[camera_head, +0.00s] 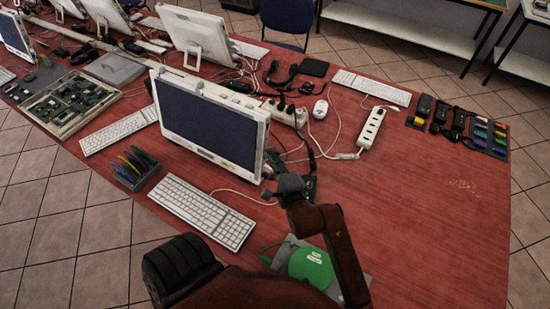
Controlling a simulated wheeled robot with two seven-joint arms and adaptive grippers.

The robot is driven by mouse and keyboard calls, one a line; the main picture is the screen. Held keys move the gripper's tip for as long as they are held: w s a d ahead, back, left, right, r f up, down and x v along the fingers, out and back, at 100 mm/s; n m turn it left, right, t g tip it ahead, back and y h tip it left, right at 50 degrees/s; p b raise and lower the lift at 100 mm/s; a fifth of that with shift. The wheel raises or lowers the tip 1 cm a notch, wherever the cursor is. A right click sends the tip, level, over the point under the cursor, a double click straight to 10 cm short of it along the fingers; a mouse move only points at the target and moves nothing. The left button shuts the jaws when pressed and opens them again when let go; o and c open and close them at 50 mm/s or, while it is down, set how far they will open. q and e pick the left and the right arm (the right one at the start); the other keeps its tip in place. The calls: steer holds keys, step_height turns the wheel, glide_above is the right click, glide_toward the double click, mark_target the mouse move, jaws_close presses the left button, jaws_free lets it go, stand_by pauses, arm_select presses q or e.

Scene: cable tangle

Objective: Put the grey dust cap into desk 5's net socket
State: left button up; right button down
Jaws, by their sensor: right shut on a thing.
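My right gripper (283,178) is low over the red table, just right of the front monitor's lower right corner. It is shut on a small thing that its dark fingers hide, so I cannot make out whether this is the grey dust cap. I cannot tell a desk 5 net socket apart among the small dark parts and cables around the gripper. My left gripper is not in view.
The front monitor (212,122) and keyboard (202,211) stand left of my right gripper. A pen holder (136,170) is further left. A white power strip (371,129) and cables lie behind. A rack of coloured parts (488,137) is at right. The table's right front (440,230) is clear.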

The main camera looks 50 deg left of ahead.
steer(key=shift+s+a, duration=0.1)
steer(key=shift+a, duration=0.15)
steer(key=c, duration=1.9)
jaws_free()
steer(key=shift+o, duration=0.3)
steer(key=v, duration=1.2)
steer(key=shift+s, duration=0.1)
